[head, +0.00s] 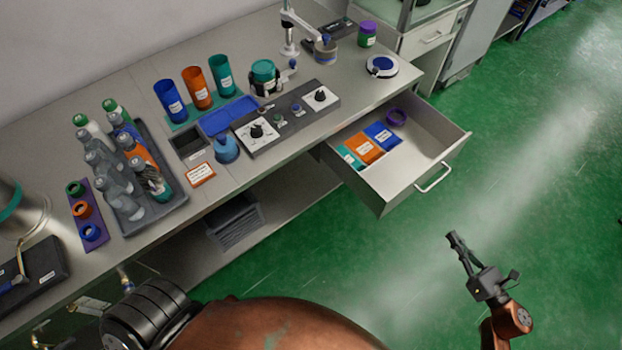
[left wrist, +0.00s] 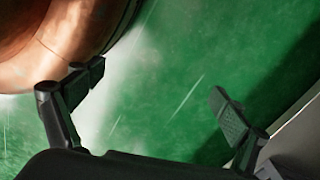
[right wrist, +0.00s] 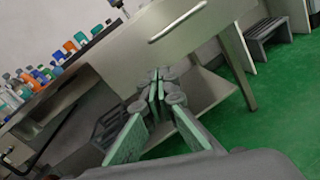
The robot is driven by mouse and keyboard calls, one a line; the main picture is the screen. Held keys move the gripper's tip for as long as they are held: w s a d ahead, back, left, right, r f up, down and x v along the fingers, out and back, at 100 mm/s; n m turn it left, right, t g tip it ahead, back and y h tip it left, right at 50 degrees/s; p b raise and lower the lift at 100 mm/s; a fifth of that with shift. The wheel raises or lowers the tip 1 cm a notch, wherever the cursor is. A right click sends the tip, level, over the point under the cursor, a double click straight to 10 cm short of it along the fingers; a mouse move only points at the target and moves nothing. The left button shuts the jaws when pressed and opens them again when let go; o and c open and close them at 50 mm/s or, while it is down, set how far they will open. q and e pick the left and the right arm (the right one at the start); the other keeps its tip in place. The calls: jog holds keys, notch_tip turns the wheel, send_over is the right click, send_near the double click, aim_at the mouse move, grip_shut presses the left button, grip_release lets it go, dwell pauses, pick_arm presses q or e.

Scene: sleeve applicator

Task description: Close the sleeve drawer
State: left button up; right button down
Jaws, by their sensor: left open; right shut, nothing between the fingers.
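The sleeve drawer (head: 400,196) stands pulled out from the right part of the bench in the head view. Its light bar handle (head: 433,178) is on the front panel. In the right wrist view, the shut fingertips (right wrist: 158,76) show below the drawer's handle (right wrist: 178,22). My left gripper (left wrist: 158,90) is open and empty above the green floor.
The bench top (head: 285,152) carries bottles in a grey tray (head: 160,206), coloured cups (head: 196,88), a control panel (head: 287,119) and a round blue-and-white device (head: 382,66). A lower shelf (head: 285,198) runs under the bench. Green floor right of the drawer is clear.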

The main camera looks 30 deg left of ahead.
jog(key=s+a+n+g+y+b, duration=0.2)
jog(key=a+n+g, duration=0.15)
jog(key=n, duration=0.25)
jog(key=b, duration=0.2)
send_near(401, 198)
jog(key=x, duration=0.3)
jog(key=r+x, duration=0.1)
jog(key=x, duration=0.1)
jog(key=shift+s+a, duration=0.25)
jog(key=shift+a, duration=0.05)
pick_arm(q)
notch_tip(401, 198, up, 6)
jog(key=w+d, duration=0.1)
jog(key=w, duration=0.2)
jog(key=shift+d+r, duration=0.15)
jog(key=shift+d, duration=0.25)
pick_arm(e)
jog(key=shift+w+a+r, duration=0.1)
jog(key=shift+w+a, duration=0.15)
jog(key=shift+a, duration=0.45)
pick_arm(q)
jog(key=shift+s, duration=0.1)
